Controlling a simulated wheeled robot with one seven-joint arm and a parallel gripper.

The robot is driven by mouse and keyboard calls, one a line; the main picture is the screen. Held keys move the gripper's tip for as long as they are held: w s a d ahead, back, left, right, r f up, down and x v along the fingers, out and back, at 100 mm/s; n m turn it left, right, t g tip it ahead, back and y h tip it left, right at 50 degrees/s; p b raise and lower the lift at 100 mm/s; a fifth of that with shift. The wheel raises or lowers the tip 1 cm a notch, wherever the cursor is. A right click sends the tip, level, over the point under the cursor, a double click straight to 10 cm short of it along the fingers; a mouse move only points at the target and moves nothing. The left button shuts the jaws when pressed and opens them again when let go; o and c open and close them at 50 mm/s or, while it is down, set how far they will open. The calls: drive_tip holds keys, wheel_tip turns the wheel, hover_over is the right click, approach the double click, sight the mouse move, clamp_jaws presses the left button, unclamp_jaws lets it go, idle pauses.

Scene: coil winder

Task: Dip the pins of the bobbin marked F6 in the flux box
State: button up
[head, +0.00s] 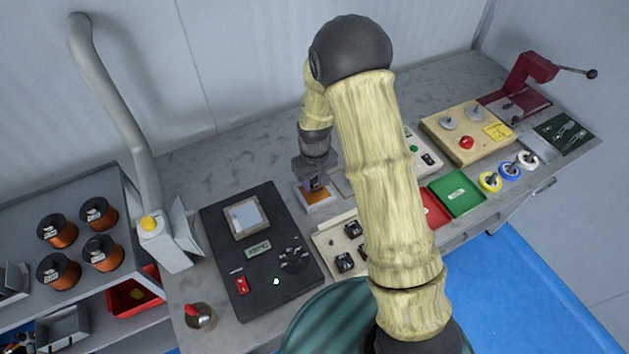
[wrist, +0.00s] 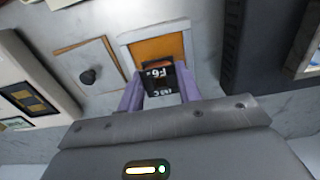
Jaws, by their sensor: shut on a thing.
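My gripper (head: 316,188) is shut on a small black bobbin (wrist: 161,77) with white lettering that reads F6. In the wrist view the two purple fingers (wrist: 160,92) hold it by its sides. The flux box (wrist: 158,48) is a shallow pale-rimmed box with an orange inside. In the head view the flux box (head: 321,206) is right under my gripper. The bobbin overlaps the box in the wrist view. Its pins are hidden, and I cannot tell whether they touch the orange.
A pale tray with several black bobbins (head: 345,262) is in front. Red and green trays (head: 457,193) lie to the right, partly behind my arm.

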drive_tip(key=shift+r+p, duration=1.05)
drive_tip(key=shift+r, duration=0.55)
